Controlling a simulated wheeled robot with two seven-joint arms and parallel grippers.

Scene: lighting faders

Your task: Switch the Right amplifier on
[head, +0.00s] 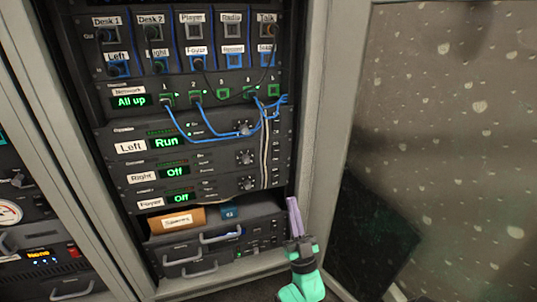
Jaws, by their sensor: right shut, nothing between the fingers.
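The Right amplifier (205,172) is a dark rack panel with a white "Right" label (142,178) and a green display (175,171) reading "Off". A round knob sits toward its right end, with small text and marks beside it. My right gripper (292,201) is low at the right edge of the rack, in front of the frame post. Its pale purple fingers are shut and empty, pointing up. They are below and to the right of the Right amplifier, apart from its controls. My left gripper is out of view.
The Left amplifier (205,141) above reads "Run"; the Foyer amplifier (215,192) below reads "Off". Blue cables (225,137) hang across the panels' upper right. A drawer (205,238) holds a "Spares" box (177,221). A speckled panel (440,120) stands at right.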

